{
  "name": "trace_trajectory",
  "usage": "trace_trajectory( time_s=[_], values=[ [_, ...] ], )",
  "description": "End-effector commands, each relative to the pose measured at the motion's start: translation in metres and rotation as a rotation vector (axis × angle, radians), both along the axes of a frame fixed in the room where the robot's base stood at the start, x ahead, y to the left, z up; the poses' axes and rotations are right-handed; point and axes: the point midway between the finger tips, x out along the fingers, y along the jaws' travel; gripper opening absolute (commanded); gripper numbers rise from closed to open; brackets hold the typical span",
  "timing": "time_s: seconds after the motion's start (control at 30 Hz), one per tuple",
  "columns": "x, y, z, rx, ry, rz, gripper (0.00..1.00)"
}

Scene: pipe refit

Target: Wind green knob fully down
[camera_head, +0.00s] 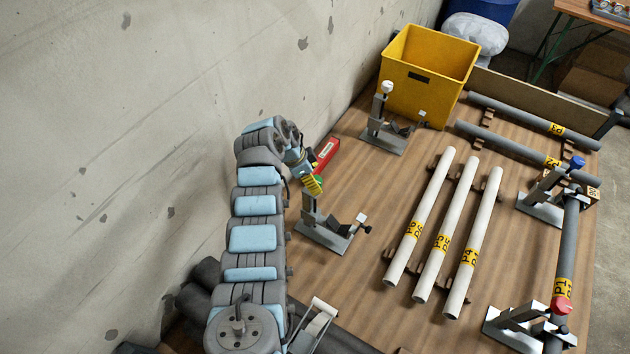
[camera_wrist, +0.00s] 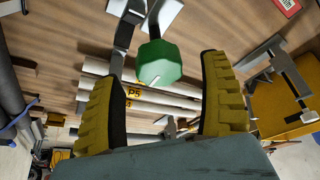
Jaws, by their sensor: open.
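The green knob (camera_wrist: 160,64) is a faceted green cap with a white line on its face. In the wrist view it appears between the two yellow fingertips, with a gap on both sides. My gripper (camera_wrist: 163,72) is open and empty; I cannot tell whether the fingertips are level with the knob or short of it. In the head view my gripper (camera_head: 312,185) is above the near grey clamp stand (camera_head: 325,232), and only a sliver of the green knob (camera_head: 320,179) shows beside the fingers.
A red box (camera_head: 326,152) lies behind my gripper near the wall. A white-knobbed clamp (camera_head: 386,88) and a yellow bin (camera_head: 425,75) stand farther back. Three white pipes (camera_head: 432,240) lie to the right. Blue-knobbed (camera_head: 577,162) and red-knobbed (camera_head: 561,305) clamps are at the grey pipe.

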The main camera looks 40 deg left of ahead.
Motion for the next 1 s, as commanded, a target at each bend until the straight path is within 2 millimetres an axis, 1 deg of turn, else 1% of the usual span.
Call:
trace_trajectory(
  time_s=[0.1,0.3,0.67,0.7,0.77,0.8,0.87,0.9,1.0],
  values=[
    [0.003,-0.002,-0.008,-0.001,0.001,0.001,0.78],
    [0.005,-0.004,-0.016,0.001,0.001,0.000,0.78],
    [0.005,-0.004,-0.017,0.001,0.001,0.000,0.77],
    [0.005,-0.004,-0.017,0.001,0.001,0.000,0.65],
    [0.005,-0.004,-0.017,0.001,0.001,0.000,0.48],
    [0.005,-0.004,-0.017,0.001,0.001,0.000,0.37],
    [0.005,-0.004,-0.017,0.001,0.001,0.000,0.19],
    [0.005,-0.004,-0.018,0.001,0.001,0.000,0.13],
    [0.005,-0.004,-0.018,0.001,0.001,0.000,0.12]
  ],
)
